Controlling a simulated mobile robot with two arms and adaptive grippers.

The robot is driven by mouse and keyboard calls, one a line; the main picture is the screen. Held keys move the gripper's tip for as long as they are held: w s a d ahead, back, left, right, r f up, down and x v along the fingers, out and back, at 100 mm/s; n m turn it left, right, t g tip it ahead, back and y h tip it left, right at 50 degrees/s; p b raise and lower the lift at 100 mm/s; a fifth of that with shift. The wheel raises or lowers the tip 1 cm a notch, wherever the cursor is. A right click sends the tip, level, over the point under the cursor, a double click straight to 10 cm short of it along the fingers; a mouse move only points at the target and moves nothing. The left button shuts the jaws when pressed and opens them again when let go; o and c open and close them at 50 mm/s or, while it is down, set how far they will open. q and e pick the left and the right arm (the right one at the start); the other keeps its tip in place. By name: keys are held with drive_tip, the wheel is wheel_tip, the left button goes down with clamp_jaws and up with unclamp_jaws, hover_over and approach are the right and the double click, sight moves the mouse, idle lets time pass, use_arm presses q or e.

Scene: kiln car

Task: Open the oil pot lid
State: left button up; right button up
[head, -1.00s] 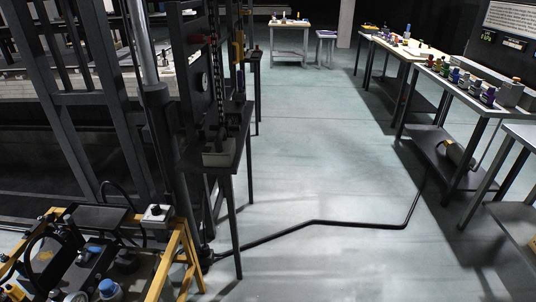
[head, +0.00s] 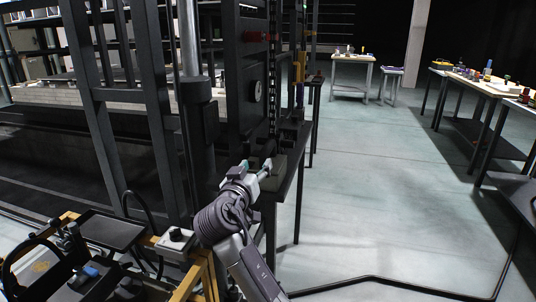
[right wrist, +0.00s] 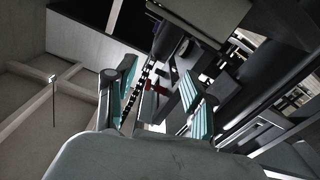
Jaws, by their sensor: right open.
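My right gripper (head: 257,168) is raised beside a narrow dark stand (head: 284,187) at the kiln frame. In the right wrist view its teal-padded fingers (right wrist: 158,88) are apart, with nothing held between them. A small grey box (head: 282,163) sits on the stand, just beyond the fingertips and partly hidden by them. A pale block-like thing also shows beyond the fingers at the top of the right wrist view (right wrist: 205,14). I cannot make out for certain which thing is the oil pot or its lid. My left gripper is out of view.
A dark kiln frame (head: 147,100) with a chain rises at the left. A yellow-framed cart (head: 200,272) with dark gear is at the lower left. Tables with small items (head: 490,84) line the right. The middle floor (head: 375,180) is open, with a dark pipe (head: 400,284) across it.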

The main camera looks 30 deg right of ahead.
sight(268, 148)
drive_tip(key=x, duration=1.1)
drive_tip(key=shift+w+d+f, duration=0.1)
drive_tip(key=shift+w+d, duration=0.4)
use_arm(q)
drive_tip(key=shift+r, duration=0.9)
use_arm(e)
clamp_jaws()
